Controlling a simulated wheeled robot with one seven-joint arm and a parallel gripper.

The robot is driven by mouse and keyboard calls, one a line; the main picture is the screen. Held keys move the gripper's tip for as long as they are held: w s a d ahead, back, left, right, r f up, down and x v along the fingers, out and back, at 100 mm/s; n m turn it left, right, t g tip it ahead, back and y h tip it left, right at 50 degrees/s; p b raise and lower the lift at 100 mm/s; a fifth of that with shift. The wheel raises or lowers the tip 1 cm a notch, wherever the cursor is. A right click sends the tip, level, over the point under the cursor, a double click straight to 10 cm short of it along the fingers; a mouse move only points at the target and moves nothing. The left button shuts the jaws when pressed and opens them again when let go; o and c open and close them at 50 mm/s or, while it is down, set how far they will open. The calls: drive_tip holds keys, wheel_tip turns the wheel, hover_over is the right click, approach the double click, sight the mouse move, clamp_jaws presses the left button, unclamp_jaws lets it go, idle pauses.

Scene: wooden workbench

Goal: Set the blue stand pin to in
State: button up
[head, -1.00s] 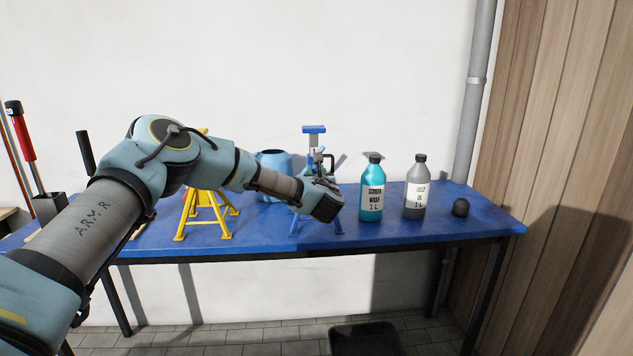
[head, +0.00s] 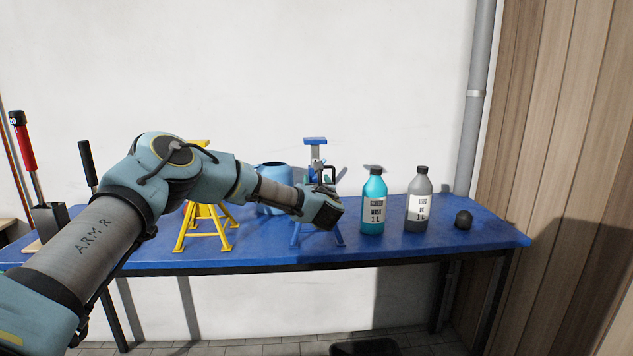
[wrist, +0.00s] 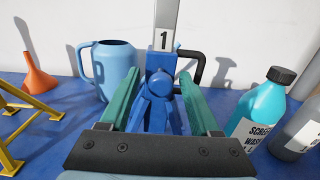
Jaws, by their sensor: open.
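The blue stand (head: 315,141) is upright on the workbench, with its legs spread and a grey column. In the wrist view the stand (wrist: 159,62) is straight ahead, with a label "1" on its column. The pin's black bent handle (wrist: 201,62) sticks out to the right of the blue collar; how deep the pin sits is not clear. The handle also shows in the head view (head: 331,171). My gripper (wrist: 160,75) is open and empty, its two green fingers on either side of the stand's body in the picture. In the head view my gripper hides part of the stand.
A light blue jug (wrist: 107,70) and an orange funnel (wrist: 38,75) are left of the stand, with a yellow stand (head: 206,225) nearer. A teal bottle (head: 373,203) and a grey bottle (head: 418,202) stand to the right. The blue bench top (head: 465,240) is bare at front right.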

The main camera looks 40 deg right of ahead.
drive_tip(key=shift+s, duration=0.1)
drive_tip(key=b+v, duration=0.4)
drive_tip(key=v, duration=0.6)
drive_tip(key=shift+s+a, duration=0.2)
drive_tip(key=shift+a, duration=0.05)
